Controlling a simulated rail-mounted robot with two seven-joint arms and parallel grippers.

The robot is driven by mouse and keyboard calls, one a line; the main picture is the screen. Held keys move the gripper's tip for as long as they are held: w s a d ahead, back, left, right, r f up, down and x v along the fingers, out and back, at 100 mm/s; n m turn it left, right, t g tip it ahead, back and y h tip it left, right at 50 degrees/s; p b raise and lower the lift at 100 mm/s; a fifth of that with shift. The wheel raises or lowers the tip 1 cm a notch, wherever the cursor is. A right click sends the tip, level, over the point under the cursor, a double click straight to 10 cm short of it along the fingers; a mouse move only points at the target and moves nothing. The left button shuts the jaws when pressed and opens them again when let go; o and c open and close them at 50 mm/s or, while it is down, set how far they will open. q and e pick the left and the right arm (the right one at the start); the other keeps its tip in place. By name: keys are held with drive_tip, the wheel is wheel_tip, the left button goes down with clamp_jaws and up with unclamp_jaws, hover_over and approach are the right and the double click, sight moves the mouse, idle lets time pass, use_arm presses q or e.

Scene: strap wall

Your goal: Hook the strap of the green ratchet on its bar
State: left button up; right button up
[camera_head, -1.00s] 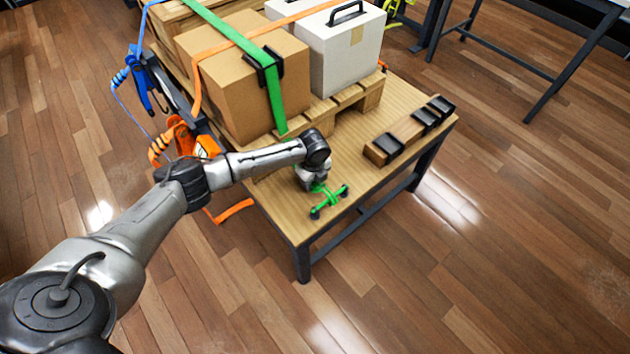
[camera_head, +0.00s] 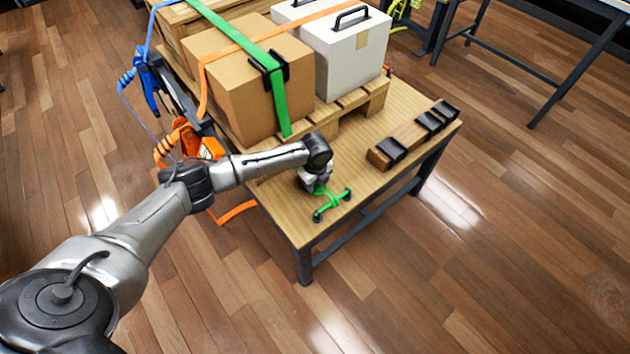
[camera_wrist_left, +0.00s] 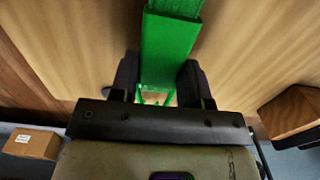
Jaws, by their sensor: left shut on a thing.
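My left gripper (camera_head: 318,187) is low over the near part of the table, shut on the green strap end. A green hook piece with dark tips (camera_head: 332,205) sticks out beyond the fingers near the table's front edge. In the left wrist view the green strap (camera_wrist_left: 168,45) runs between the two dark fingers (camera_wrist_left: 160,85). The green strap (camera_head: 278,103) also lies over the cardboard box and hangs down its front. The green ratchet and its bar cannot be made out. My right gripper is not in view.
The wooden table (camera_head: 290,225) carries a pallet with a cardboard box (camera_head: 225,85) and a white case (camera_head: 345,65). A wooden block with black pieces (camera_head: 412,140) lies at right. Blue (camera_head: 147,85) and orange (camera_head: 185,142) ratchets hang at the left side. An orange strap (camera_head: 238,211) hangs low.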

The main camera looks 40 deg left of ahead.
use_arm(q)
drive_tip(key=o, duration=1.1)
drive_tip(key=shift+d+r+p, duration=0.2)
drive_tip(key=shift+r+p, duration=2.85)
drive_tip(key=shift+r, duration=3.85)
